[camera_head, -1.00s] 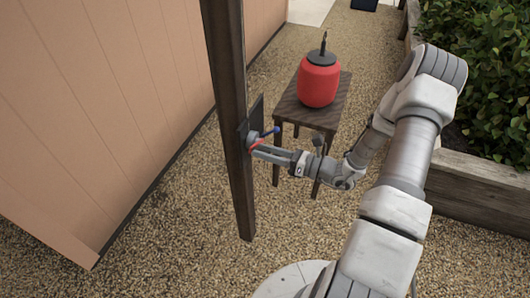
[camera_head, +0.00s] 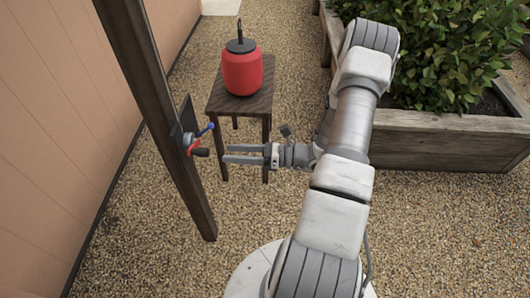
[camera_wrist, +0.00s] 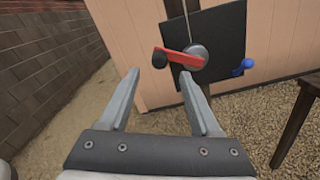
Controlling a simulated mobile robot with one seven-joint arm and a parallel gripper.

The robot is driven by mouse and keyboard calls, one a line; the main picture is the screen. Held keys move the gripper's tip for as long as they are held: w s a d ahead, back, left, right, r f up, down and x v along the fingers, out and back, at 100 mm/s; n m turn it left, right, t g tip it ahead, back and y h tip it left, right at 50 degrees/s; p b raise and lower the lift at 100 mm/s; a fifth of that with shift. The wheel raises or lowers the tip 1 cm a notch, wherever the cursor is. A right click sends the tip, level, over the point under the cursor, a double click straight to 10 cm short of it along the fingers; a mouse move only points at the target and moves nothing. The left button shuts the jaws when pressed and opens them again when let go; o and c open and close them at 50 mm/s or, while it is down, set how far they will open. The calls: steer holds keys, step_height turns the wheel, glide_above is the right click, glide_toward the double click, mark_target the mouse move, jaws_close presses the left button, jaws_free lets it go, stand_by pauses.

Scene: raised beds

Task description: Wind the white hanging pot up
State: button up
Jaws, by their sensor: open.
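A winch with a grey hub (camera_head: 188,139) is mounted on a dark plate (camera_head: 186,113) on the wooden post (camera_head: 165,105). It has a red crank arm with a dark knob (camera_head: 201,152) and a blue lever (camera_head: 205,130). In the wrist view the red crank arm (camera_wrist: 182,58) points left from the hub, with the blue lever (camera_wrist: 243,67) to the right. My gripper (camera_head: 226,154) is open and empty, a short gap to the right of the crank. In the wrist view its fingers (camera_wrist: 163,100) are apart, below the crank. The white hanging pot is not in view.
A red canister (camera_head: 242,70) stands on a small dark table (camera_head: 240,103) behind my gripper. A raised bed (camera_head: 440,140) with leafy plants is at the right. A tan wall (camera_head: 60,110) runs along the left. Gravel (camera_head: 130,245) lies clear around the post.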

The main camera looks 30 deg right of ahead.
steer(key=v, duration=0.8)
steer(key=shift+s+d, duration=0.15)
steer(key=shift+d, duration=0.15)
steer(key=shift+r, duration=0.1)
steer(key=s+a+r+n+g+h+p, duration=0.25)
steer(key=a+r+n+h, duration=0.35)
steer(key=r, duration=0.5)
steer(key=s+a+r+n+g+h+p, duration=0.15)
steer(key=a+r+n+g+p, duration=0.25)
steer(key=r+n, duration=0.55)
steer(key=s+a+r+n+g+h+p, duration=0.25)
steer(key=a+r+n+h, duration=0.35)
steer(key=r, duration=0.5)
steer(key=s+d+r+n+t, duration=0.1)
steer(key=s+r+n+t, duration=0.2)
steer(key=n, duration=0.5)
steer(key=shift+s+d+r+t+h, duration=0.3)
steer(key=shift+s+t+h, duration=0.15)
steer(key=shift+s, duration=0.35)
steer(key=shift+c, duration=0.2)
